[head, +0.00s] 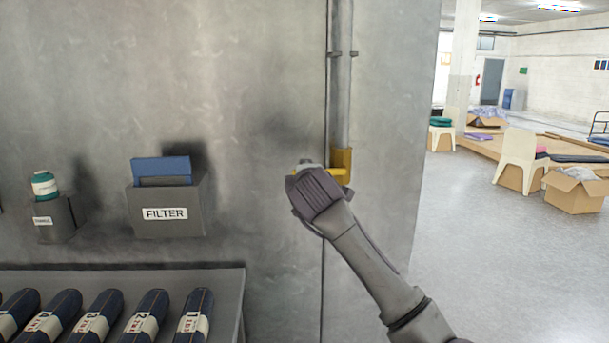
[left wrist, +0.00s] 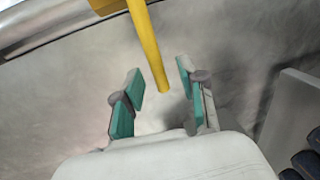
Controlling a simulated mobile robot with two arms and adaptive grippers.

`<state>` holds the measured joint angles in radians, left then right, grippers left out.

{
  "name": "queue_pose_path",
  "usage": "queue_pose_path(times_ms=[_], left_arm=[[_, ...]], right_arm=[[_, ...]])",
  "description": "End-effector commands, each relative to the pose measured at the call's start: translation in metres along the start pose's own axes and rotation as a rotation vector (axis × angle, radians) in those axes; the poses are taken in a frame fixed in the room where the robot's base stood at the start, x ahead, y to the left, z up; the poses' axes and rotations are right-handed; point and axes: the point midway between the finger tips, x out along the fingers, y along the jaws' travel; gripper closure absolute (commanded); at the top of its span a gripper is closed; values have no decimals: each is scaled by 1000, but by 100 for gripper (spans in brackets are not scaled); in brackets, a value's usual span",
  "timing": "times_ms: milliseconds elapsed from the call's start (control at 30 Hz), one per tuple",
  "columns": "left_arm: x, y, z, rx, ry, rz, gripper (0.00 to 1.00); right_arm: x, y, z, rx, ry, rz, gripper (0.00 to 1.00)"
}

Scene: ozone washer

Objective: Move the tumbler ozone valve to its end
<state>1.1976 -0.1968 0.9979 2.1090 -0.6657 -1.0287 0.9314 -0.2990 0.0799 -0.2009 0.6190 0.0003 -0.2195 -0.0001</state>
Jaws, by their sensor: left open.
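The yellow ozone valve (head: 344,160) sits on a grey vertical pipe on the metal wall. Its yellow lever handle (head: 333,176) points left from the pipe, partly hidden behind my left gripper (head: 303,172) in the head view. In the left wrist view, the yellow lever (left wrist: 150,45) comes down from the top edge, and its free end lies between the two green-padded fingers of my left gripper (left wrist: 159,75). The fingers are open, with gaps visible on both sides of the lever. My right gripper is not in view.
A FILTER box (head: 166,213) and a small holder with a green-and-white spool (head: 44,186) are on the wall at left. Below them a shelf (head: 232,281) carries several rolled denim pieces. Open floor (head: 480,250) lies to the right, with chairs and boxes beyond.

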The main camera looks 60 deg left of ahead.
Motion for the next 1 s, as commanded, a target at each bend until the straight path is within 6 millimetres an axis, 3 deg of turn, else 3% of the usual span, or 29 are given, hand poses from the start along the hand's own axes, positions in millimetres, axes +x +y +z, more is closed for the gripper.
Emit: queue_pose_path(times_ms=[100, 300, 900, 1000], left_arm=[[-21, 0, 1, -4, -2, 1, 59], [-39, 0, 0, -1, -1, 0, 59], [-41, 0, 0, -1, 0, 0, 59], [-38, 0, 7, 31, -9, 7, 59]], right_arm=[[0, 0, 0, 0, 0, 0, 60], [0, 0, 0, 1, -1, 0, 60], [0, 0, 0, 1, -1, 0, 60], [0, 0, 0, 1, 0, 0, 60]])
